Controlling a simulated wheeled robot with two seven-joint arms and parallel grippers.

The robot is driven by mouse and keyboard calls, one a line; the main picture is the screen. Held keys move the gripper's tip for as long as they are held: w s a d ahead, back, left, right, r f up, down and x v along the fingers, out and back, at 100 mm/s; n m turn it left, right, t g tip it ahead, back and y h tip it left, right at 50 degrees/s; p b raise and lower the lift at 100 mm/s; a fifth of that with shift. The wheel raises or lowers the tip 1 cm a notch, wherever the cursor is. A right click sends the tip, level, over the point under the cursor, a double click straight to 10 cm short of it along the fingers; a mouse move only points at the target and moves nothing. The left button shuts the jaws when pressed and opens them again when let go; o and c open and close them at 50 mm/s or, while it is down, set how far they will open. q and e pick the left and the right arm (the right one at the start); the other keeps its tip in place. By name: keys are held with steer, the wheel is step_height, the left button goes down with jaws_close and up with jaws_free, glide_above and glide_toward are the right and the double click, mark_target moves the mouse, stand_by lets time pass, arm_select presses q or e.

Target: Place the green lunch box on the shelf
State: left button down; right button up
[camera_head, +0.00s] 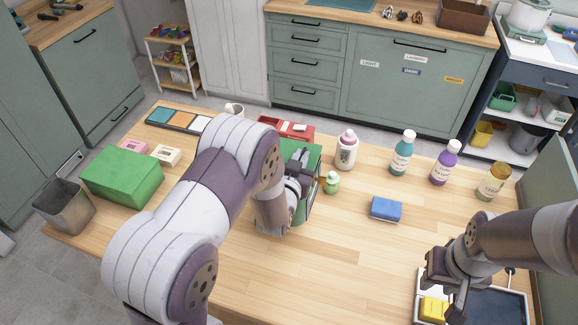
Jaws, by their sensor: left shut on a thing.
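A green box-shaped thing (313,157), which looks like the lunch box, stands at the middle of the wooden table, partly hidden behind my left arm. My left gripper (297,185) is at its near side and is shut on it. A plain green block-like box (122,176) lies on the table's left side, apart from both grippers. A shelf unit (525,150) stands at the back right, with a green basket (502,97) on it. My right gripper (446,297) is low at the front right by a yellow block (433,309); its finger opening is unclear.
A pink-capped bottle (346,150), a small green bottle (332,183) and a blue sponge (386,209) are right of the held box. Several bottles line the back right edge. A dark tray (497,306) lies front right. The front middle of the table (330,265) is clear.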

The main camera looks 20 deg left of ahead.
mark_target(293, 149)
arm_select(q)
steer(key=a+f, duration=0.1)
steer(key=w+a+f, duration=0.1)
steer(key=a, duration=0.1)
steer(key=shift+w+a+p, duration=0.2)
steer(key=shift+p, duration=0.15)
steer(key=shift+a+f, duration=0.1)
steer(key=shift+f, duration=0.15)
step_height(293, 149, down, 4)
steer(key=shift+r+p, duration=0.25)
steer(key=shift+p, duration=0.35)
steer(key=shift+f, duration=0.1)
steer(key=c, duration=1.2)
jaws_free()
steer(key=shift+s, duration=0.1)
